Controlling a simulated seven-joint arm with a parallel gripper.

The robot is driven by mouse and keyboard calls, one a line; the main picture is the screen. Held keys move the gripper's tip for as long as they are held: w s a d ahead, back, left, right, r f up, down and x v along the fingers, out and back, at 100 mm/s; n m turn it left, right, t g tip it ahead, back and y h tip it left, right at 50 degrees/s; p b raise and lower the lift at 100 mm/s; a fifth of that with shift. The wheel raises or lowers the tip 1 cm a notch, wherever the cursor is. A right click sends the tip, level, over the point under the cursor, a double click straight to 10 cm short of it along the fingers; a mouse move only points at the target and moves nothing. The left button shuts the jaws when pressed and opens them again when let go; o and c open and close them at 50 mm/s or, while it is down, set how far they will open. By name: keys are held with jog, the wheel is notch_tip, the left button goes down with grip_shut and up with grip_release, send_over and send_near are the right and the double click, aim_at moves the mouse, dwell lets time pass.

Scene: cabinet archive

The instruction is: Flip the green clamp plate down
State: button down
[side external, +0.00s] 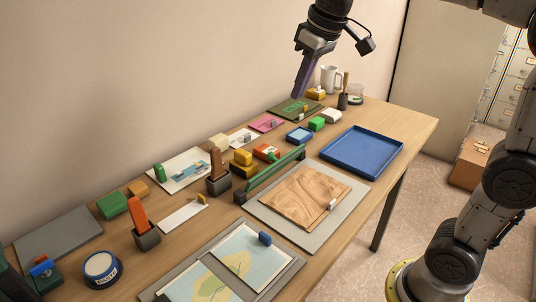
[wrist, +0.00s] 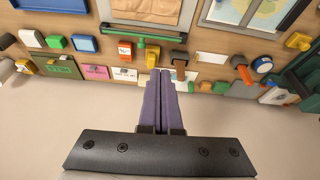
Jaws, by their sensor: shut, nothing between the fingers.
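The green clamp plate (side external: 278,166) is a long narrow bar with dark ends. It stands raised along the wall-side edge of a grey board (side external: 318,240) that carries a wooden sheet (side external: 300,197). In the wrist view the green clamp plate (wrist: 135,36) runs across the upper left, above the fingertips in the picture. My gripper (side external: 297,96) has purple fingers, is shut and empty, and hangs above the far part of the table, well away from the plate. In the wrist view my gripper (wrist: 160,74) points toward the wall-side row of objects.
A blue tray (side external: 395,135) lies right of the board, and a map board (side external: 290,272) lies at the front. Several small blocks, cards and holders, such as a yellow block (side external: 242,157) and an orange-handled tool (side external: 138,213), crowd the wall side. A white mug (side external: 329,76) stands far back.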

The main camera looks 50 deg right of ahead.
jog(key=w+d+f+g, duration=0.15)
jog(key=w+f, duration=0.35)
jog(key=w, duration=0.5)
jog(key=g, duration=0.1)
send_over(268, 154)
jog(key=w+a, duration=0.1)
jog(key=a, duration=0.1)
notch_tip(268, 154, down, 7)
jog(key=shift+s+f, duration=0.45)
jog(key=shift+f, duration=1.4)
jog(key=shift+s+f, duration=0.5)
jog(key=shift+f, duration=1.4)
jog(key=shift+s+f, duration=0.45)
jog(key=shift+f, duration=1.4)
